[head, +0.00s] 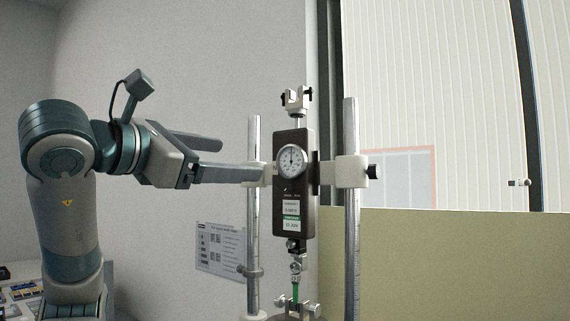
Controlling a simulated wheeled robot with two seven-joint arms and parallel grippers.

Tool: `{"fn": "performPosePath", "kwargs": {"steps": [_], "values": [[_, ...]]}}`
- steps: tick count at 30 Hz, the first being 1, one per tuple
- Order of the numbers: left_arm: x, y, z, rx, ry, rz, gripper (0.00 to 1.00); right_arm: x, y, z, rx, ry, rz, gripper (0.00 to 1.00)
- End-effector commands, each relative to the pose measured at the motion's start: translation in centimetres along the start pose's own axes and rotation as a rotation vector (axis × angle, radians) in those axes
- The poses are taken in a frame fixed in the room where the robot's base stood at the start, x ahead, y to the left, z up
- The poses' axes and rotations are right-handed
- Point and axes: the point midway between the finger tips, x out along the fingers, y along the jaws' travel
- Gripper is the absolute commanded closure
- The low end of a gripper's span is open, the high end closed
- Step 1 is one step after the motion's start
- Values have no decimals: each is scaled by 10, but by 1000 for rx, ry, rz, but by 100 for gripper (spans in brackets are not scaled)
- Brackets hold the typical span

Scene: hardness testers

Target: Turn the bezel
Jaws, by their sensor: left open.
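The bezel (279,154) is the metal ring around a round white dial on the front of a dark upright force gauge (293,209). The dial faces me, and its needle points roughly up. My left gripper (244,160) comes in from the left at about dial height, with its fingers apart and nothing seen between them. The lower finger reaches in front of the left post, and its tip appears close to the gauge's left side. I cannot tell whether it touches. The upper finger ends further left. My right gripper is not in view.
The gauge hangs between two vertical metal posts (351,240) with white clamps (344,171). A notice (221,249) is behind at left. A beige panel (450,265) stands at right.

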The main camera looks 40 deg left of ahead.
Motion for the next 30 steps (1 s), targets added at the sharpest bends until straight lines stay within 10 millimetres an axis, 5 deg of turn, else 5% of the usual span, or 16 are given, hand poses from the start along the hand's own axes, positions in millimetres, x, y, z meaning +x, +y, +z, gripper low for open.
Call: {"fn": "performPosePath", "kwargs": {"steps": [17,30], "values": [[-2,9,-2,-9,11,28,22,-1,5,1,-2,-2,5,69],[48,11,-2,-9,14,26,22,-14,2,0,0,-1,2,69]]}}
